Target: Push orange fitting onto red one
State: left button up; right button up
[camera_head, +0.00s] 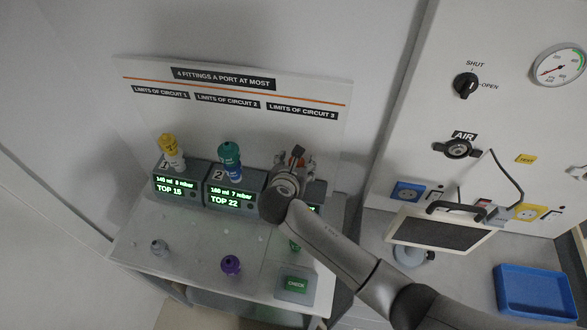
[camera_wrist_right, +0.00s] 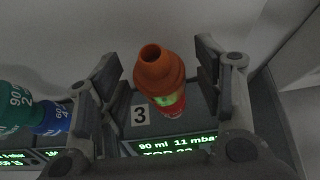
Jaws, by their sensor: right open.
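The orange fitting (camera_wrist_right: 158,72) stands upright, slightly tilted in the right wrist view, on top of the red fitting (camera_wrist_right: 172,112) at port 3. Only a little of the red one shows beneath it; whether it is seated fully I cannot tell. My right gripper (camera_wrist_right: 162,78) is open, with one finger on each side of the orange fitting and gaps between. In the head view my right gripper (camera_head: 295,160) is over the third unit and hides most of the fittings there. My left gripper is not in view.
Port 1 bears a yellow fitting (camera_head: 167,143) over a white one; port 2 bears a green fitting (camera_head: 229,150) over a blue one. Grey (camera_head: 159,247) and purple (camera_head: 231,265) fittings and the CHECK button (camera_head: 296,285) are in front. A blue tray (camera_head: 498,290) is at right.

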jog(key=v, duration=1.1)
jog(key=shift+s, duration=0.35)
jog(key=shift+r, duration=0.1)
